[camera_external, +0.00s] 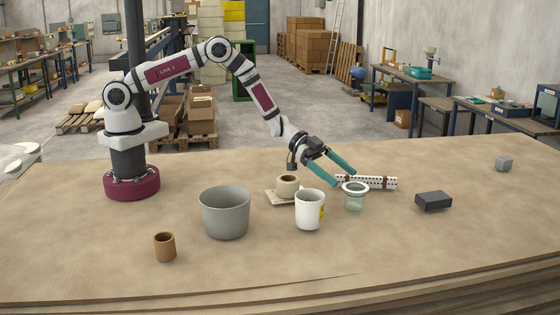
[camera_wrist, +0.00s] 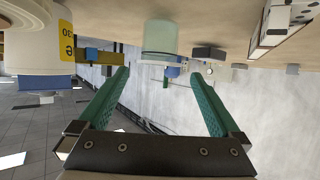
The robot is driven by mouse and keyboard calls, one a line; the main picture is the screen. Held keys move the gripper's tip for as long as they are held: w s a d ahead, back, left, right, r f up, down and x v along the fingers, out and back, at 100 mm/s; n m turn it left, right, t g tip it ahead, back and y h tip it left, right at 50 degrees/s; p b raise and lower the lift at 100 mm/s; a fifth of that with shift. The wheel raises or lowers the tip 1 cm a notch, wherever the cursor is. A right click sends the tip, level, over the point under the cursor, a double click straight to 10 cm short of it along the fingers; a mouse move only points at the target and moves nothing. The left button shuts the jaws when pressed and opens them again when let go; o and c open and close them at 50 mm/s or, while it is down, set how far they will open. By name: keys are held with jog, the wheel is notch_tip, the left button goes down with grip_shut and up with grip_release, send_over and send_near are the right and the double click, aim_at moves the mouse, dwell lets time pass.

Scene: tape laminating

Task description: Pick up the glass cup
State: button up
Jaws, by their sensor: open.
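The glass cup (camera_external: 354,202) is a small, clear, greenish cup with a thick pale rim, standing on the table right of the white mug. My gripper (camera_external: 344,178) has two long teal fingers, spread apart with nothing between them. The fingertips are close to the cup's rim, on its upper left side in the external view. In the wrist view the cup (camera_wrist: 160,40) appears upside down, just beyond the open fingertips (camera_wrist: 159,73) and lined up between them. I cannot tell whether a fingertip touches the rim.
A white mug with a yellow label (camera_external: 308,212) stands close left of the cup. A white perforated bar (camera_external: 376,182) lies just behind. A round roll-like item (camera_external: 288,186), grey bucket (camera_external: 225,214) and brown cup (camera_external: 164,248) are left; a black block (camera_external: 433,202) is right. The front table is clear.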

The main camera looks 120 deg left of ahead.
aim_at(348, 184)
jog(key=x, duration=0.4)
jog(key=shift+d, duration=0.1)
jog(key=c, duration=1.1)
jog(key=shift+c, duration=0.2)
jog(key=shift+r, duration=0.1)
